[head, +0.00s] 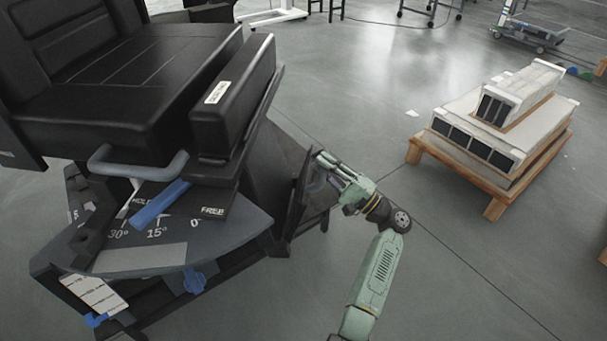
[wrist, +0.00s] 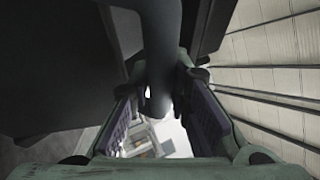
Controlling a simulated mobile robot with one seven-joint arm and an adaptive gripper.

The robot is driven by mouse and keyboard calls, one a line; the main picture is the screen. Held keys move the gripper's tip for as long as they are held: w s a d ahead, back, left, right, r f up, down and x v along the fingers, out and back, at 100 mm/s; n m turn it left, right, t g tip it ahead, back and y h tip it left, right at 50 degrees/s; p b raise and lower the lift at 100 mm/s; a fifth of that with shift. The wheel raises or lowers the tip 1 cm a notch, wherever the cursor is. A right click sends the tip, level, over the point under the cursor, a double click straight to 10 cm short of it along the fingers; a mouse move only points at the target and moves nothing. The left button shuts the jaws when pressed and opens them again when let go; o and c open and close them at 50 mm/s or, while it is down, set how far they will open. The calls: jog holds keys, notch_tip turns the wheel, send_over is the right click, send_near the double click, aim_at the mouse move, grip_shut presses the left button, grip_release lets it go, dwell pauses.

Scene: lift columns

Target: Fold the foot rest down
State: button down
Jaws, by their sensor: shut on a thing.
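The foot rest appears as a dark, steeply standing panel (head: 296,200) at the front of the black seat's base in the head view. My green gripper (head: 322,172) is at this panel's upper right side. In the wrist view, a smooth grey bar (wrist: 161,45) runs down from the top between the two fingers of my gripper (wrist: 161,82). The gripper is shut on this bar, which seems to be the foot rest's handle. The fingers partly hide the bar in the head view, and its full attachment to the panel is hidden.
The black seat (head: 120,80) stands at left above a dial plate (head: 165,235) marked 0°, 15°, 30°, HOLD and FREE, with a blue lever (head: 160,205). A wooden pallet (head: 495,209) with white units stands at right.

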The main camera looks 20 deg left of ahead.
jog(key=w+d+f+b, duration=0.1)
jog(key=d+f+b, duration=0.5)
jog(key=d, duration=0.2)
jog(key=shift+t, duration=0.3)
